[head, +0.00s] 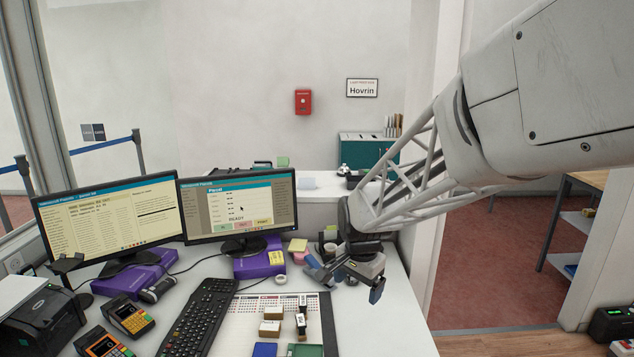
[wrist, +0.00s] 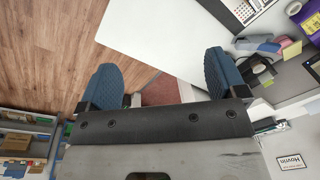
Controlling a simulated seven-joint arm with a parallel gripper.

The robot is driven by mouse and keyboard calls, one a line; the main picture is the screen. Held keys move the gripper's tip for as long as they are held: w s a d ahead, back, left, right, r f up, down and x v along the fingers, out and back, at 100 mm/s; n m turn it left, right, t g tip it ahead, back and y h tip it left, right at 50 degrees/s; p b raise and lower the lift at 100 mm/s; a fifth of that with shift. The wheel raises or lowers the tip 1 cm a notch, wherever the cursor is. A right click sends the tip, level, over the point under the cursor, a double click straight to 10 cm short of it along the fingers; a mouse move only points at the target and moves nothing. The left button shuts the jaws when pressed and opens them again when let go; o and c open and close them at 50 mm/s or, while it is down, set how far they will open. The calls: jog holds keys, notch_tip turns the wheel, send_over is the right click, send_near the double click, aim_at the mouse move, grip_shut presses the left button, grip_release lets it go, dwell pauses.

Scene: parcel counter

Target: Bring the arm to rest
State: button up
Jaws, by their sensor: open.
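My gripper (head: 346,283) hangs over the right end of the desk (head: 398,322) in the head view, at the end of my lattice arm. In the wrist view its two blue ribbed fingers (wrist: 160,82) stand wide apart with nothing between them. The desk's white edge, wood floor and a patch of red floor show beyond the fingers. The gripper is apart from the stamps (head: 301,322) and the desk mat in the head view.
Two monitors (head: 110,222), a keyboard (head: 200,318) and card terminals (head: 128,316) fill the desk's left and middle. A purple box (head: 260,262) and a mug stand near the gripper. A doorway with red floor (head: 480,270) and a shelf table lie to the right.

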jog(key=s+d+r+n, duration=0.2)
jog(key=s+d, duration=0.1)
jog(key=s, duration=0.6)
jog(key=s+d+r+n+t, duration=0.1)
jog(key=s+d+r+n, duration=0.1)
jog(key=s, duration=0.8)
jog(key=s+d+r+n, duration=0.2)
jog(key=s+d+n, duration=0.2)
jog(key=s, duration=0.5)
jog(key=shift+s+d+r, duration=0.2)
jog(key=shift+s+r, duration=0.1)
jog(key=shift+r, duration=0.05)
